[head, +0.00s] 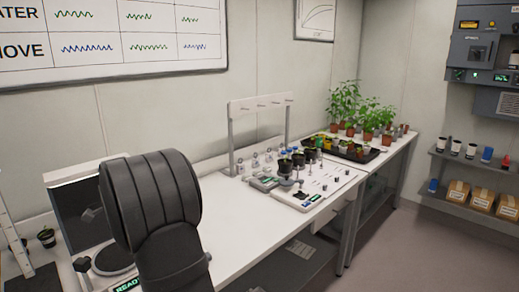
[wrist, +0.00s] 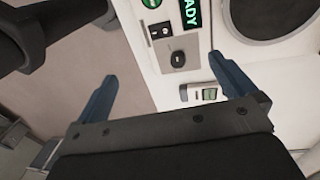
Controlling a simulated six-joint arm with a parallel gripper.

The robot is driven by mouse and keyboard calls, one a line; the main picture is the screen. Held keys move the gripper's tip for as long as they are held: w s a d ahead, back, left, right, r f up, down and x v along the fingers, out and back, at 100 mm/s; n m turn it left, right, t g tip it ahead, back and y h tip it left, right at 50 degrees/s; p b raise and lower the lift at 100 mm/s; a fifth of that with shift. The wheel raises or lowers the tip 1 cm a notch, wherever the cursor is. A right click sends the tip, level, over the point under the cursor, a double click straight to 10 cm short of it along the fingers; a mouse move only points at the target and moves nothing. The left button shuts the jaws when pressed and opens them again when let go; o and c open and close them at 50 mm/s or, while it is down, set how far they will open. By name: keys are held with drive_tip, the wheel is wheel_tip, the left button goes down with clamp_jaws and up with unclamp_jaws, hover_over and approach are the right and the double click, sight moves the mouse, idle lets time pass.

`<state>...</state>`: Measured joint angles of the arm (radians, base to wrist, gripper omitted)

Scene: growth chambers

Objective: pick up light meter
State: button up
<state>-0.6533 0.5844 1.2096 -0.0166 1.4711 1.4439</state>
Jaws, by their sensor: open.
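A small pale device with a green display (wrist: 208,94), which looks like the light meter, lies on the white bench in the wrist view. It is just inside the right finger, close to it. My gripper (wrist: 160,67) is open, with its two blue fingers spread apart and nothing held between them. The left finger is over the floor side and the right finger is over the bench. In the head view my dark arm covers the near part of the bench, and neither the gripper nor this device can be made out there.
A panel with a green READY display (wrist: 191,14) and a black knob-like part (wrist: 178,60) are near the device. A large round dark plate (wrist: 275,14) is at the upper right. Farther along the bench are a white rack (head: 262,103) and potted plants (head: 345,100).

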drive_tip(key=shift+r, duration=0.4)
drive_tip(key=shift+c, duration=0.2)
drive_tip(key=c, duration=0.4)
drive_tip(key=shift+c, duration=0.2)
